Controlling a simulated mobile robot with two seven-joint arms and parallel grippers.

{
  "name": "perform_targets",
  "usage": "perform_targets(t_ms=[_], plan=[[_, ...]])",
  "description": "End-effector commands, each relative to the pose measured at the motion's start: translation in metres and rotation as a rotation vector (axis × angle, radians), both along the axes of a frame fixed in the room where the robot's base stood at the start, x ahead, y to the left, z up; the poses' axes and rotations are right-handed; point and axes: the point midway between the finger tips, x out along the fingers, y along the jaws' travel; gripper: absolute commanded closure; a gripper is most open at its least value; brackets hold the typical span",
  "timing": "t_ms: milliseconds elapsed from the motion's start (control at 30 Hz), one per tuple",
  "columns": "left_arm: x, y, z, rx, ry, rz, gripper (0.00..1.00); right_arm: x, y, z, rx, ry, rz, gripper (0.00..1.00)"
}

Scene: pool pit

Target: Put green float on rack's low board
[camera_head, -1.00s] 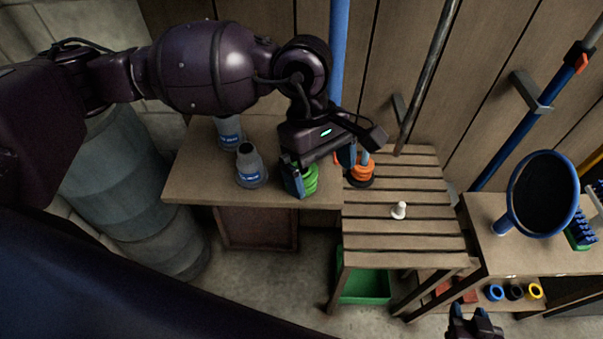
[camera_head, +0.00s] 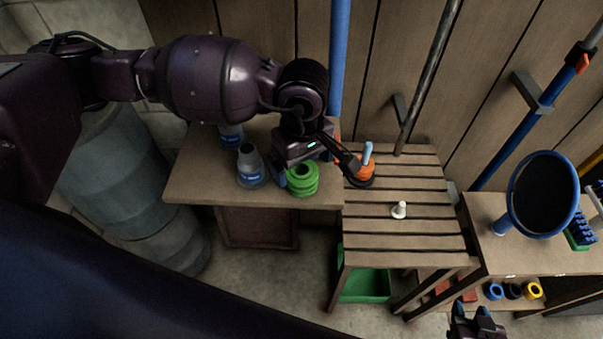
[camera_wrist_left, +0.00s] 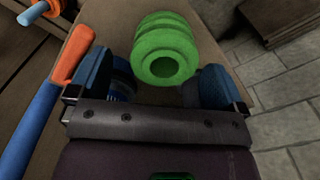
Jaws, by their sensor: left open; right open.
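The green float (camera_head: 302,180), a ribbed ring-like piece with a hole, stands on the left wooden bench near its right front corner. It also shows in the left wrist view (camera_wrist_left: 165,52), just beyond and between the fingertips. My left gripper (camera_head: 312,170) is open and empty right beside it, on the wall side; the wrist view shows its blue-padded fingers (camera_wrist_left: 155,80) spread apart. My right gripper (camera_head: 475,319) is open at the bottom edge, mostly cut off. A low board (camera_head: 520,303) under the right-hand table holds blue, black and yellow rings; it looks like the rack's low board.
A green bin (camera_head: 365,285) is below. A round blue-rimmed net or mirror (camera_head: 543,195) stands right.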

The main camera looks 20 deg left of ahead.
Motion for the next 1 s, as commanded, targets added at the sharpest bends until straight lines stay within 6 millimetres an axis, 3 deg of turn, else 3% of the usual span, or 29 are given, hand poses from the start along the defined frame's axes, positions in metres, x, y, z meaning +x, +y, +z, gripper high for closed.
perform_targets(t_ms=[233, 567, 933, 1000], plan=[[-0.005, 0.001, -0.032, 0.001, 0.003, 0.000, 0.03, -0.001, 0.000, 0.007, 0.001, 0.002, -0.001, 0.57], [-0.004, 0.001, -0.039, 0.000, 0.000, 0.000, 0.03, -0.004, 0.000, 0.004, 0.002, 0.010, -0.003, 0.57], [-0.004, 0.001, -0.039, 0.001, 0.001, 0.000, 0.57, -0.004, 0.000, 0.005, 0.002, 0.009, -0.003, 0.57], [-0.004, 0.001, -0.039, 0.001, 0.001, 0.000, 0.61, -0.004, 0.000, 0.005, 0.002, 0.009, -0.003, 0.57]])
